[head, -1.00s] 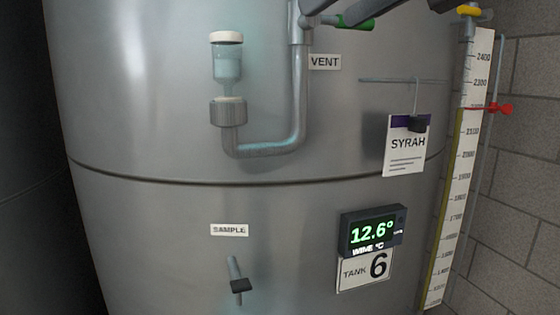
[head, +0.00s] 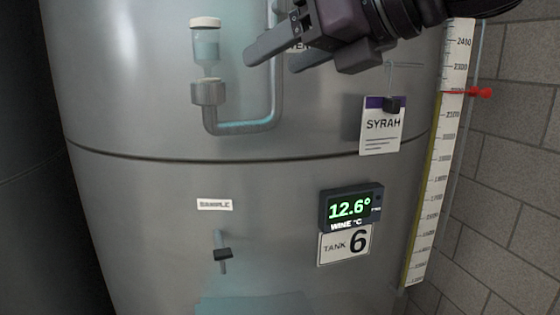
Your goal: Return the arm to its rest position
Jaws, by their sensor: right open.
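My right gripper (head: 270,58) comes in from the top right in the head view. Its two grey fingers point left and are apart, with nothing between them. It is in front of the upper part of the steel tank (head: 130,110) and covers most of the vent label and part of the vent pipe. The fingertips are to the right of the clear airlock cup (head: 206,48) and look apart from it. My left gripper is not in view.
The tank bears a bent pipe (head: 245,127), a SYRAH tag (head: 381,138), a temperature display (head: 350,208), a TANK 6 plate (head: 344,244) and a sample valve (head: 222,254). A level scale (head: 430,190) with a red marker (head: 481,92) stands at right, beside a block wall (head: 510,180).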

